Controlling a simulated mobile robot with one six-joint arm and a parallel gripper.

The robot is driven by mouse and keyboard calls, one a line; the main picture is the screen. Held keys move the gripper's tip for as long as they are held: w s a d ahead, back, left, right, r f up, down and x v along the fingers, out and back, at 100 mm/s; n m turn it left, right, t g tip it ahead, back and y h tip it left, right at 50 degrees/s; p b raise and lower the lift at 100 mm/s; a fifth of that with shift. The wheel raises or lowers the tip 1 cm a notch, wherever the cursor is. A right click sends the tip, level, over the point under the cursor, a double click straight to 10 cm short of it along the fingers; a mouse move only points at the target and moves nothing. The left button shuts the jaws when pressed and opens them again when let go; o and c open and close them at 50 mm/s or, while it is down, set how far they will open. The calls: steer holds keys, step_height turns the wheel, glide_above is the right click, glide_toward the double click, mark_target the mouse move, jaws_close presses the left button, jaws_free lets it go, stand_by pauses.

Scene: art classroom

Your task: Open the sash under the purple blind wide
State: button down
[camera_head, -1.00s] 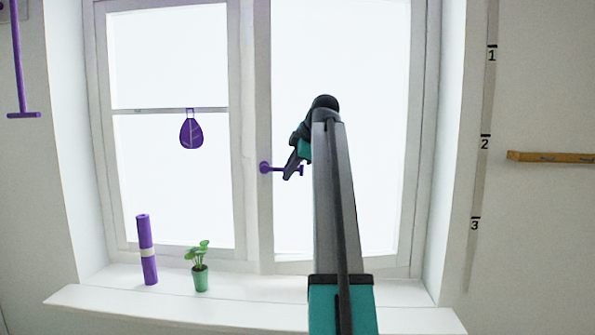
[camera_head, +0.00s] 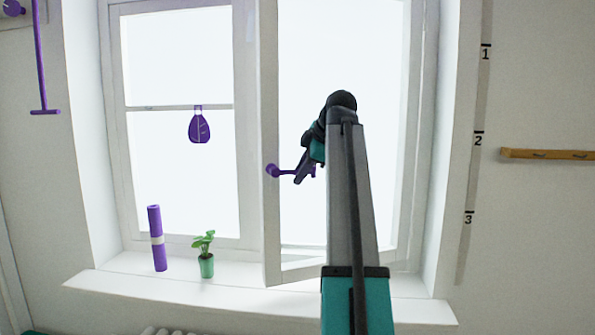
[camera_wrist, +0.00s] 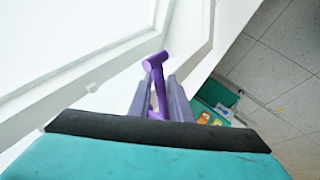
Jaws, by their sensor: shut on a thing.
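The right sash (camera_head: 271,215) stands ajar, its left edge swung out from the frame toward me. Its purple handle (camera_head: 272,170) is on that left edge. My gripper (camera_head: 301,172) is shut on the handle; in the wrist view the purple handle (camera_wrist: 155,65) sits between the fingers of my gripper (camera_wrist: 163,97). My arm hides part of the right pane. The left sash (camera_head: 246,180) looks shut. I cannot make out a purple blind over either sash; a purple leaf-shaped pull (camera_head: 199,127) hangs from a thin bar across the left pane.
A purple roll (camera_head: 157,240) and a green potted plant (camera_head: 206,262) stand on the sill (camera_head: 250,300), left of the open sash. A purple T-shaped rod (camera_head: 41,65) hangs on the left wall. A wooden rail (camera_head: 547,154) is on the right wall.

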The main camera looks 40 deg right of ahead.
steer(key=shift+s, duration=0.1)
steer(key=c, duration=1.8)
jaws_free()
steer(key=shift+o, duration=0.2)
steer(key=p+v, duration=0.2)
steer(key=v, duration=1.1)
steer(key=shift+s+r, duration=0.25)
steer(key=shift+r, duration=0.05)
steer(key=shift+a, duration=0.1)
